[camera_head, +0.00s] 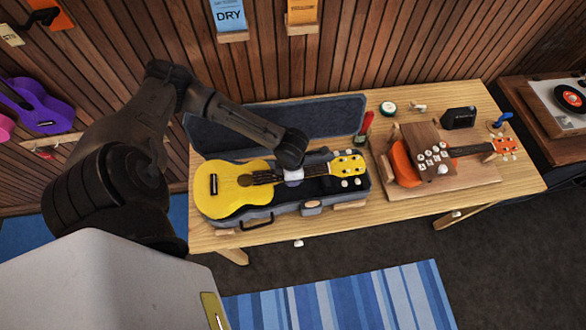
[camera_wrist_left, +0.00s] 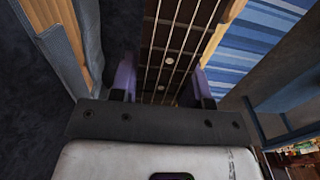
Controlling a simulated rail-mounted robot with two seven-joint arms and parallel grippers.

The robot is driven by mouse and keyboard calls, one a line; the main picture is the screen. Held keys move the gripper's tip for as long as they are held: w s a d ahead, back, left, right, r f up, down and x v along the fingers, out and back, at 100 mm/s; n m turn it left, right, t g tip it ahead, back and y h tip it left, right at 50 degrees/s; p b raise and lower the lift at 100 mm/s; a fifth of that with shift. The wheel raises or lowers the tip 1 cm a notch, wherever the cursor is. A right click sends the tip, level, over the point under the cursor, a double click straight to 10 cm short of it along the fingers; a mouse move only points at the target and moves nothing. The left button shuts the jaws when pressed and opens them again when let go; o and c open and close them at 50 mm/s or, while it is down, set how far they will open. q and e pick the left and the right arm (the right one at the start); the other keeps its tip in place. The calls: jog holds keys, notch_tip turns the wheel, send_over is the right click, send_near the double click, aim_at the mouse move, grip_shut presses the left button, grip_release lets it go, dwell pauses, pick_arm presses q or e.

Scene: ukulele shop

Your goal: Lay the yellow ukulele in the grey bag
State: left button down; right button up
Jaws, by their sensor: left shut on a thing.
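The yellow ukulele (camera_head: 234,188) lies level over the open grey bag (camera_head: 262,217) on the table, its body to the left and its headstock (camera_head: 347,165) to the right. I cannot tell whether it touches the bag's floor. The bag's lid (camera_head: 240,122) stands raised at the back. My left gripper (camera_head: 293,176) is shut on the ukulele's neck from above. In the left wrist view the dark fretboard (camera_wrist_left: 172,50) with its strings runs between the two fingers. My right gripper is not in view.
An orange ukulele (camera_head: 405,165) lies on a wooden work board (camera_head: 450,182) to the right, with small white parts on a block. The striped rug (camera_head: 350,303) in front is clear.

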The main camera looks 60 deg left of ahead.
pick_arm(q)
jog(key=shift+w+a+f+b, duration=0.15)
jog(key=shift+a+f+b, duration=0.1)
jog(key=shift+a, duration=0.15)
jog(key=shift+w+a+f+b, duration=0.1)
jog(key=shift+a+b, duration=0.15)
jog(key=shift+a, duration=0.15)
jog(key=shift+f, duration=0.1)
jog(key=shift+w+a+f+b, duration=0.15)
jog(key=shift+f+b, duration=0.4)
jog(key=shift+f, duration=0.4)
jog(key=shift+a+f+b, duration=0.2)
jog(key=shift+f+b, duration=0.3)
jog(key=shift+f, duration=0.45)
jog(key=shift+w+a+f+b, duration=0.15)
jog(key=shift+f+b, duration=0.4)
jog(key=shift+f, duration=0.4)
jog(key=shift+s, duration=0.1)
jog(key=shift+f, duration=0.2)
jog(key=shift+f+b, duration=1.05)
jog(key=shift+f, duration=1)
jog(key=c, duration=0.5)
grip_release()
